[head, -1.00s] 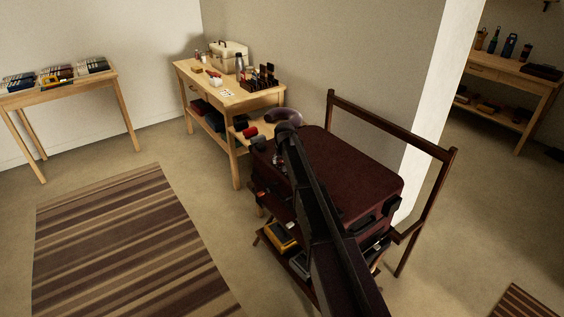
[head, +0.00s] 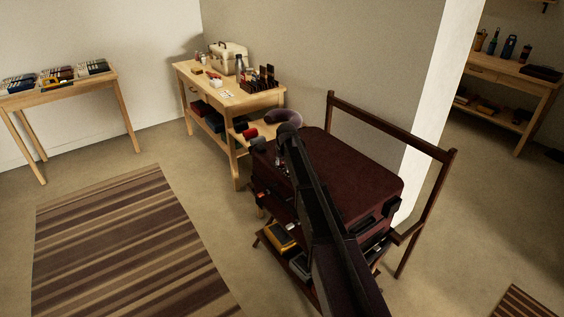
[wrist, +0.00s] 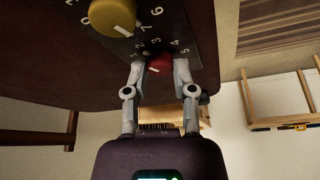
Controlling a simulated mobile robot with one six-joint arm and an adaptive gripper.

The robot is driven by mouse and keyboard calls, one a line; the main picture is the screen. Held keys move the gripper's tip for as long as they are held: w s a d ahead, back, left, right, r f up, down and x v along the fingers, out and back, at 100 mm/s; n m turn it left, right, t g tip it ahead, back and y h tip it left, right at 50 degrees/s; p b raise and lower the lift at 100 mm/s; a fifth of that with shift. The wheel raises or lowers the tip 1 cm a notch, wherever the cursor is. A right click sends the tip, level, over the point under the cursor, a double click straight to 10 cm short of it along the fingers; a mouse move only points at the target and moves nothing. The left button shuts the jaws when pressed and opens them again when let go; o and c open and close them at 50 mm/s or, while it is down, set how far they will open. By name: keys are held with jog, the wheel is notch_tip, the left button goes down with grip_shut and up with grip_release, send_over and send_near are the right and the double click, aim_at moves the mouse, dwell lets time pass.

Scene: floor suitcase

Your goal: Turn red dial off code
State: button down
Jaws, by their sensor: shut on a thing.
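The red dial (wrist: 159,65) sits on a dark number panel (wrist: 178,22) on the maroon suitcase, in the wrist view. My gripper (wrist: 160,68) is shut on the red dial, with one finger on each side of it. A light pointer mark shows on the dial, partly hidden between the fingers. A yellow dial (wrist: 112,14) with a white mark sits beside it on the same panel. In the head view the suitcase (head: 365,180) lies on a dark wooden rack, and my arm hides the panel and the gripper's fingertips.
The rack's tall frame (head: 392,122) rises behind the suitcase. A lower shelf holds a yellow item (head: 281,237). A wooden table (head: 250,100) with a cream case, bottle and small items stands close behind. A striped rug (head: 125,240) lies on clear floor at left.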

jog(key=n+y, duration=0.1)
jog(key=n, duration=0.2)
jog(key=shift+d+n+g, duration=0.15)
jog(key=shift+n+g, duration=0.15)
jog(key=n+g+y, duration=0.1)
jog(key=n, duration=0.2)
jog(key=shift+w+d+n, duration=0.1)
jog(key=shift+w+n, duration=0.05)
jog(key=shift+n, duration=0.25)
jog(key=n+g, duration=0.1)
jog(key=n, duration=0.1)
jog(key=n+y, duration=0.1)
jog(key=n, duration=0.2)
jog(key=shift+n+g, duration=0.3)
jog(key=shift+g, duration=0.1)
jog(key=shift+c, duration=2.2)
grip_release()
